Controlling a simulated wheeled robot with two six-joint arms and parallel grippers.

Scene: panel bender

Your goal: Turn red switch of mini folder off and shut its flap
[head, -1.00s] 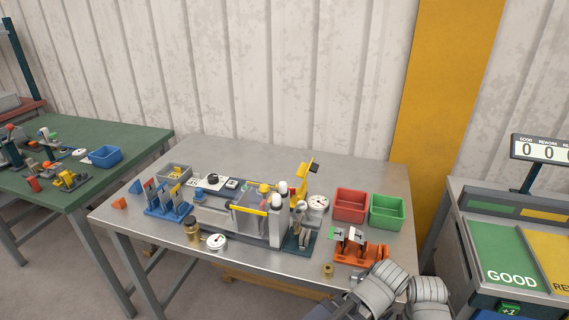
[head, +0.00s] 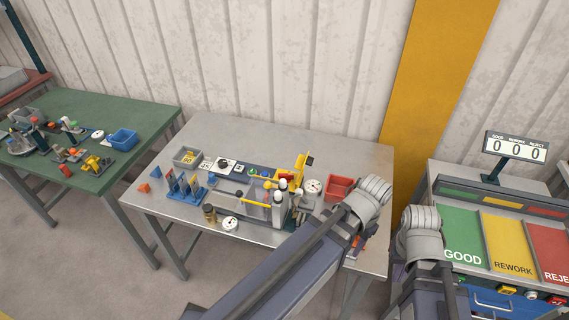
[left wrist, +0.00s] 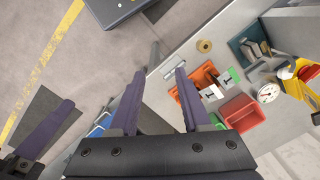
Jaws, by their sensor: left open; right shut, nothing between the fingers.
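My left gripper (left wrist: 158,74) is open and empty over the table's front edge, apart from the folder. My right gripper (head: 398,270) is shut and empty, largely hidden, right of the table.
An orange rack (left wrist: 196,90), a red bin (left wrist: 238,112) and a dial gauge (left wrist: 268,93) lie near my left gripper. A blue rack (head: 184,188) and grey bin (head: 187,157) stand left of the folder. A sorting station (head: 462,240) is at right.

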